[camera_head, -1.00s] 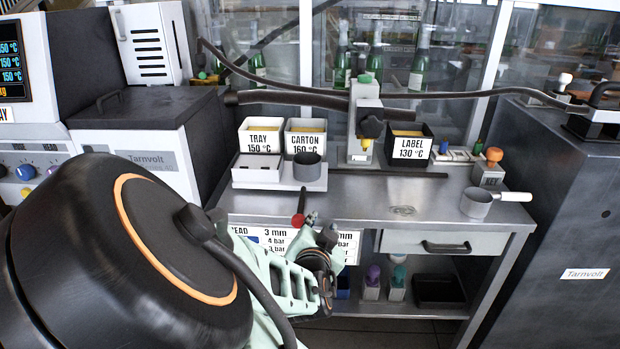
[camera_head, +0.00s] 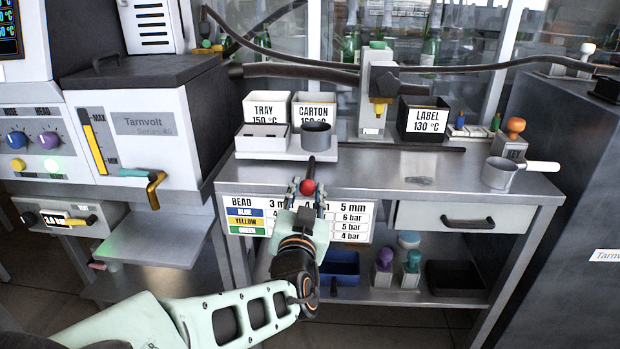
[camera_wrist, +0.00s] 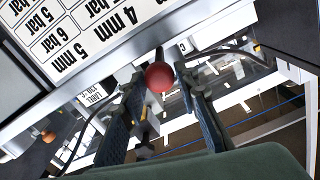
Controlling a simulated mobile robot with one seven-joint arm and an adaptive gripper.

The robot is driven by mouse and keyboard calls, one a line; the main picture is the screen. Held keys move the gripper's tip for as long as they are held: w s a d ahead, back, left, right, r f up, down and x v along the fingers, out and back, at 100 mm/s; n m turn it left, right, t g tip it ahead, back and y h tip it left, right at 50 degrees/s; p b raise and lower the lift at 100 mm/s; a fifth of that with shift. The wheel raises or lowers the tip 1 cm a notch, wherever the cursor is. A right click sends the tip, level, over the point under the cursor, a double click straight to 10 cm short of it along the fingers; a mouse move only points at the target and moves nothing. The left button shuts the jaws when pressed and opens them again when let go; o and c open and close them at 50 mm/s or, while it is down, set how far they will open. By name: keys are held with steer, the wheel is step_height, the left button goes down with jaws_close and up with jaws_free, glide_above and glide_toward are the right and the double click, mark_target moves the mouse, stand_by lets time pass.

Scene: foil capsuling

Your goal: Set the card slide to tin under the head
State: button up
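The card slide is a pale plate (camera_head: 286,153) on the bench. It carries a white card block (camera_head: 263,138) at left and a grey tin (camera_head: 316,136) at right. A dark rod runs forward from it to a red ball knob (camera_head: 308,187) over the bench's front edge. The dispensing head (camera_head: 378,92), with a yellow nozzle, stands right of the tin, so the tin is not beneath it. My gripper (camera_head: 307,189) is open, its fingers on either side of the knob. The wrist view also shows the knob (camera_wrist: 159,77) between the fingertips; contact is unclear.
Tray (camera_head: 266,107), carton (camera_head: 314,105) and label (camera_head: 422,119) bins stand behind. A handled cup (camera_head: 499,173) sits at the bench's right. The bead chart (camera_head: 255,213) hangs below the front edge, near my gripper.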

mark_target(310, 172)
steer(key=w+b, duration=0.1)
steer(key=w, duration=0.6)
steer(key=shift+w+d+b, duration=0.15)
steer(key=shift+w+b, duration=0.05)
steer(key=shift+b, duration=0.2)
jaws_close()
